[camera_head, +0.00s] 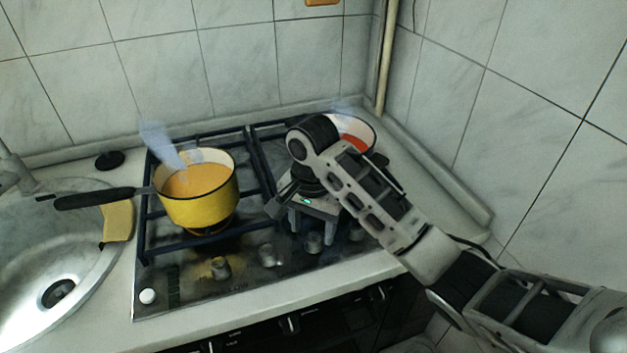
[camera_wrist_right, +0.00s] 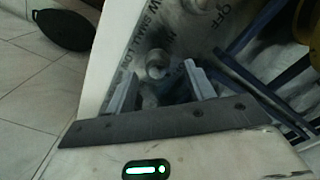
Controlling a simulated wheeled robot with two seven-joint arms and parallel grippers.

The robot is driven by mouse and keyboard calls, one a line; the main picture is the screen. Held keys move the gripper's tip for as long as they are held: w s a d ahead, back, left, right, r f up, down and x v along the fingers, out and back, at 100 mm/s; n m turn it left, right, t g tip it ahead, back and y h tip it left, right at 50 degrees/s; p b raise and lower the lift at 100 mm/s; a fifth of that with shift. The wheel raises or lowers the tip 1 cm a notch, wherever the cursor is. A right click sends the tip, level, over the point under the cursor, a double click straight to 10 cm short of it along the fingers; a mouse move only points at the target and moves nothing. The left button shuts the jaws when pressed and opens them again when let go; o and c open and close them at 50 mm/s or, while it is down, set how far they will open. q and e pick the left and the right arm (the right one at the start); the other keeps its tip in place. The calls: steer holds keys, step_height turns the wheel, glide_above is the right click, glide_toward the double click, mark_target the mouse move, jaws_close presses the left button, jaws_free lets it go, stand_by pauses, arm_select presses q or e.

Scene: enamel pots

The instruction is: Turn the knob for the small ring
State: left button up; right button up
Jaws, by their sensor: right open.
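A row of metal knobs runs along the front of the stove (camera_head: 200,290). My right gripper (camera_head: 311,232) points down over the row, open, with one knob (camera_head: 314,243) between or just below its fingers. In the right wrist view that knob (camera_wrist_right: 155,65) shows between the fingertips (camera_wrist_right: 163,80), with a gap at each side; contact cannot be told. Print reading "SMALL" and "LOW" lies beside it. A second knob (camera_wrist_right: 198,5) shows further off. The small ring itself is not clearly seen. My left gripper is not in view.
A yellow pot (camera_head: 200,208) of orange liquid steams on the left grate, its black handle (camera_head: 95,198) over the sink (camera_head: 60,290). A second pot (camera_head: 370,127) with red contents stands behind my right arm. Other knobs (camera_head: 220,267) (camera_head: 267,255) sit left of the gripper.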

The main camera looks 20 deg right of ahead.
step_height(320, 180, up, 14)
steer(key=shift+s, duration=0.15)
steer(key=shift+f, duration=0.1)
stand_by(0.4)
steer(key=s+a+f+n+t+y, duration=0.1)
steer(key=s+a+f+n+y, duration=0.15)
steer(key=s+f+n, duration=0.35)
steer(key=s+a+f+n+y, duration=0.1)
steer(key=s+a+f+n, duration=0.2)
steer(key=f, duration=0.6)
steer(key=s+d+f+n+t+h, duration=0.1)
steer(key=s+d+f+h, duration=0.1)
steer(key=s+d, duration=0.5)
steer(key=s+d+f+n+t+h, duration=0.1)
steer(key=s+d+f, duration=0.2)
steer(key=s+d, duration=0.35)
steer(key=w+a+f+t+y, duration=0.2)
steer(key=w+a+f+t, duration=0.2)
steer(key=f, duration=0.5)
steer(key=a+t, duration=0.2)
steer(key=shift+f+t, duration=0.25)
steer(key=shift+t, duration=0.15)
